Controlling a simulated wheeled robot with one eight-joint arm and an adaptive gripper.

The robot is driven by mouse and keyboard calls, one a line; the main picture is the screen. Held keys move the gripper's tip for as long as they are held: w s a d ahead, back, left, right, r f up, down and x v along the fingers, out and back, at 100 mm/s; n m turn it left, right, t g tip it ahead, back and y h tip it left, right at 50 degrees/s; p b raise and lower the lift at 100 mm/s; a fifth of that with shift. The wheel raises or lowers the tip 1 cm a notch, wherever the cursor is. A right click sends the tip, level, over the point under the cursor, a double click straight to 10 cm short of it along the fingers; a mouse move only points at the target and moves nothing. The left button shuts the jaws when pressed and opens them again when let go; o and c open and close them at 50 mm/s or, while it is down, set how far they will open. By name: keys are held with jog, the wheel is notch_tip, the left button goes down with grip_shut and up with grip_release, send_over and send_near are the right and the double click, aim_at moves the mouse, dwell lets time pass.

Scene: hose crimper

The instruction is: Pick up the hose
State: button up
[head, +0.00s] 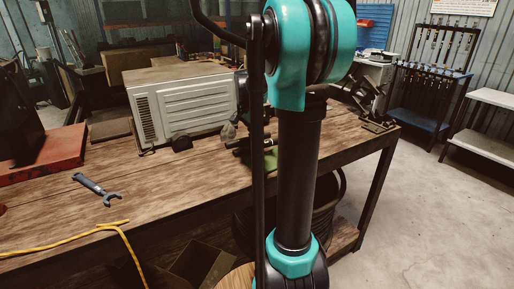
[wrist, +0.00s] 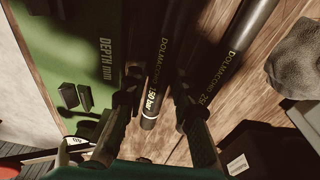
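In the wrist view a black hose (wrist: 168,65) with yellow "DOLMACCHIO" lettering runs down from the top edge, its cut end low between my fingers. My gripper (wrist: 155,92) is open, one finger on each side of this hose. I cannot tell whether either finger touches it. A second black hose (wrist: 232,50) with the same lettering lies to the right, outside the fingers. In the head view my arm covers the gripper and most of the spot where the hoses lie.
A wooden workbench (head: 60,215) carries a pale crimper housing (head: 185,105), a wrench (head: 97,189), a red box (head: 45,155) and a yellow cord (head: 70,240). A green panel marked "DEPTH mm" (wrist: 60,45) lies left of the hose. A grey lump (wrist: 297,60) sits at right.

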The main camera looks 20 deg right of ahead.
grip_shut()
jog(key=shift+r, duration=0.1)
